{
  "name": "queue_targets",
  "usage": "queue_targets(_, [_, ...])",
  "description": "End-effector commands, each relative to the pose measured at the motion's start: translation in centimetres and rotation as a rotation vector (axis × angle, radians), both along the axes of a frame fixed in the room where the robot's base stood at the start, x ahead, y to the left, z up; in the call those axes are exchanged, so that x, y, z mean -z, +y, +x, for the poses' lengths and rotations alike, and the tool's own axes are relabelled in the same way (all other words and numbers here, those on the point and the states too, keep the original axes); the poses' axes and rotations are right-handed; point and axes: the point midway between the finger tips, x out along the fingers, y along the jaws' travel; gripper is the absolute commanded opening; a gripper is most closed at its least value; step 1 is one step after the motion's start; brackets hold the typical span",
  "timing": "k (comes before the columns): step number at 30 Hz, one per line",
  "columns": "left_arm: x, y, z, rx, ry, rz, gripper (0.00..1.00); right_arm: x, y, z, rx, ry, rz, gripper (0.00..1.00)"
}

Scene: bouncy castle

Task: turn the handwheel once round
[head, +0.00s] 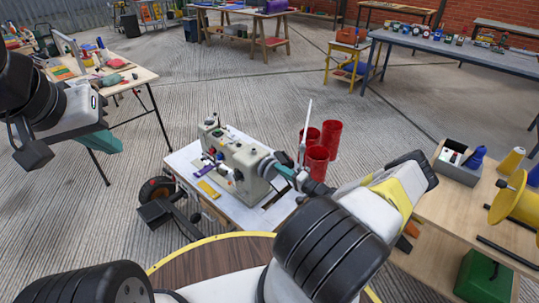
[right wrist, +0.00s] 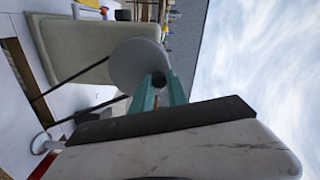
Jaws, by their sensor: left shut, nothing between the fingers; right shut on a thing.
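A cream sewing machine (head: 240,165) stands on a small white-topped table. Its handwheel (head: 267,166) is on the right end of the machine, partly hidden by my right gripper. In the right wrist view the handwheel (right wrist: 138,62) is a grey disc with a small dark round knob at its edge. My right gripper (head: 285,172) has its teal fingers shut on the handwheel's knob; the fingers also show in the right wrist view (right wrist: 160,88). My left gripper (head: 108,143) is shut and empty, in the air at the left, away from the machine.
Red cylinders (head: 320,146) stand just behind and right of the machine. A wooden bench (head: 455,215) with a yellow spool (head: 512,204) is at the right. A cluttered table (head: 130,77) is at the left. Open floor lies behind the machine.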

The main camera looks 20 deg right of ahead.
Motion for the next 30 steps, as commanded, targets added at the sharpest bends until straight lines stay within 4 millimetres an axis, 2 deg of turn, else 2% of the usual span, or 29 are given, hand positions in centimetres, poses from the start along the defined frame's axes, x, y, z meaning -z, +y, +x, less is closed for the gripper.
queue_targets(14, [0.00,0.00,0.00,0.000,0.000,0.000,0.00,0.14,0.02,-0.14,0.000,-0.004,-0.014,0.00])
queue_targets(15, [0.00,0.00,0.00,0.000,0.000,0.000,0.00,0.14,0.02,-0.14,0.000,-0.004,-0.014,0.23])
queue_targets(18, [0.00,0.00,0.00,0.000,0.000,0.000,0.00,0.12,0.03,-0.12,0.000,-0.005,-0.013,0.41])
queue_targets(26, [0.00,0.00,0.00,0.000,0.000,0.000,0.00,0.06,0.04,-0.08,0.000,-0.006,-0.013,0.41])
queue_targets(30, [0.00,0.00,0.00,0.000,0.000,0.000,0.00,0.06,-0.39,-0.66,0.002,-0.006,-0.014,0.41])
